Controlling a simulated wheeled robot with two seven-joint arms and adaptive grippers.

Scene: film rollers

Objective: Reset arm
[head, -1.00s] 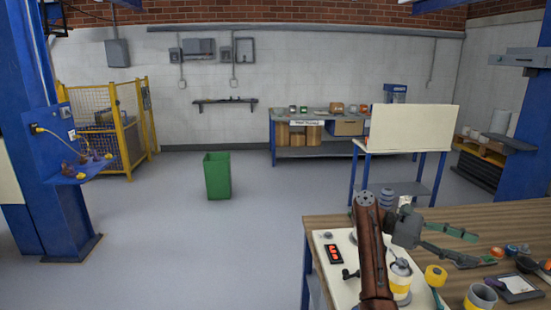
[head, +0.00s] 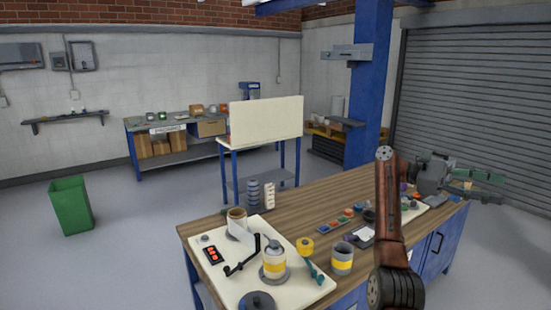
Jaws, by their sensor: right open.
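My right arm rises from the lower right of the head view as a copper-brown link with a dark joint. My right gripper (head: 486,186) is grey with green fingers. It reaches out to the right, beyond the right end of the wooden workbench (head: 320,195), with its fingers apart. A small tan patch shows by the fingers; I cannot tell what it is. My left gripper is not in view.
On the bench, a cream board (head: 225,277) carries a yellow-banded roller (head: 274,262), a black crank and a red-display box (head: 213,254). Nearby stand a yellow-banded cup (head: 342,258) and a grey ribbed stack (head: 254,193). A blue pillar (head: 369,90) and grey shutter (head: 470,90) stand behind.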

